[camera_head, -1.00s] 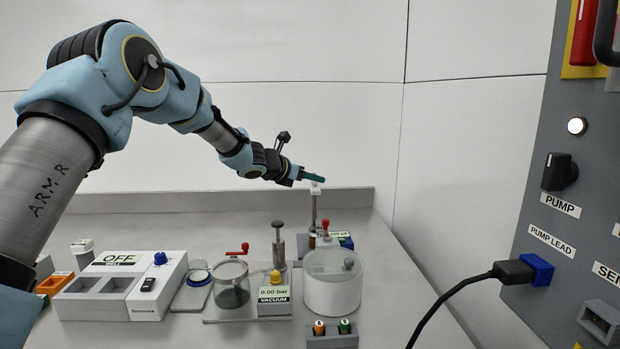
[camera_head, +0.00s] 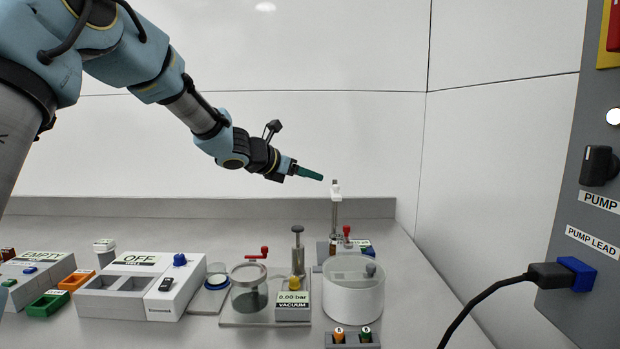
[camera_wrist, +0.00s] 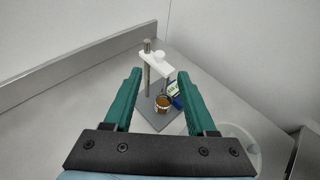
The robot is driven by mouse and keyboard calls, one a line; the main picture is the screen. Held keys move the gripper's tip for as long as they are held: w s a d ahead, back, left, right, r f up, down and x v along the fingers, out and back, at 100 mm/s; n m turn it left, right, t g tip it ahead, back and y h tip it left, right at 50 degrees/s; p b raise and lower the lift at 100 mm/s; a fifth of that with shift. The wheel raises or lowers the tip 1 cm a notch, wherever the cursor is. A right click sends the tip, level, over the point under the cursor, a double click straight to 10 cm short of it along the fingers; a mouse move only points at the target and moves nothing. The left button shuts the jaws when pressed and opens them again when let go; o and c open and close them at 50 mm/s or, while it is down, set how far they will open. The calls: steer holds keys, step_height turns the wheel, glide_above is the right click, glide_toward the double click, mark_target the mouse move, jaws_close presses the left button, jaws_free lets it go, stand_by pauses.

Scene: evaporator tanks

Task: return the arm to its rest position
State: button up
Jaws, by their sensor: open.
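My arm reaches in from the upper left in the head view, above the bench. My gripper (camera_head: 310,174) is at its end, raised well above the bench and left of the top of a small stand (camera_head: 335,190). In the wrist view my gripper (camera_wrist: 160,100) has its two green fingers wide apart with nothing between them. Beyond the fingers, the stand (camera_wrist: 153,66) shows a white arm on a metal post, with an orange-brown vial (camera_wrist: 162,103) at its base. The fingers do not appear to touch anything.
The bench holds an OFF unit (camera_head: 130,285), a glass jar (camera_head: 249,290) beside a vacuum gauge (camera_head: 292,305), and a white round vessel (camera_head: 352,290). A grey panel (camera_head: 580,230) with a plugged black cable (camera_head: 490,308) stands at right.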

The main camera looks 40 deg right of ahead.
stand_by(0.4)
steer(key=w+a+f+m+y, duration=0.1)
steer(key=a+f+m+y, duration=0.25)
steer(key=a, duration=0.75)
steer(key=a+f+m+y, duration=0.2)
steer(key=a+f+m, duration=0.25)
steer(key=a, duration=0.55)
steer(key=w+a+f+m+y, duration=0.1)
steer(key=a+f+m+y, duration=0.2)
steer(key=a, duration=0.8)
steer(key=s+a+f+m+y, duration=0.1)
steer(key=s+a+f+m, duration=0.1)
steer(key=a, duration=0.6)
steer(key=s+a+f+m+y, duration=0.2)
steer(key=s+a+m, duration=0.2)
steer(key=a, duration=0.5)
steer(key=s+a+f+m+y, duration=0.2)
steer(key=s+a+m, duration=0.1)
steer(key=a, duration=0.5)
steer(key=shift+s+a+f, duration=0.2)
steer(key=shift+s+f, duration=0.2)
steer(key=shift+s, duration=0.4)
